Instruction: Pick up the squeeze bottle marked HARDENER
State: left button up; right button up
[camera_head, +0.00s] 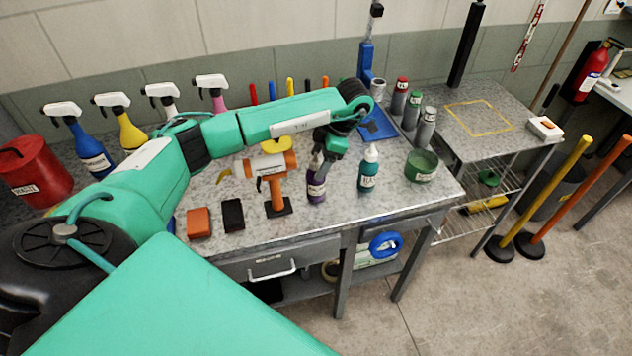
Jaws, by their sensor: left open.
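Two squeeze bottles stand upright near the front edge of the workbench (262,232): a purple one (316,188) and a teal one (369,172) with a pale tip. Both have white labels, but the print is too small to read surely as HARDENER. My left gripper (322,160) is open and points down at the top of the purple bottle, whose upper part it partly hides. I cannot tell whether the fingers touch the bottle. The teal bottle stands apart, to the right of the gripper. My right gripper is not in view.
An orange power tool (272,178) stands left of the purple bottle, near orange (199,222) and black (233,214) blocks. A green tub (421,166) and several grey cans (426,127) stand to the right. Spray bottles (90,148) line the back left.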

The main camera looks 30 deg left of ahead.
aim_at(314, 168)
pick_arm(q)
jog(key=x, duration=0.1)
jog(key=p+x, duration=0.1)
jog(key=x, duration=0.1)
jog(key=shift+s+r, duration=0.15)
jog(key=shift+s, duration=0.05)
jog(key=shift+a+f, duration=0.1)
jog(key=shift+f, duration=0.2)
jog(key=c, duration=1.4)
jog(key=shift+c, duration=0.2)
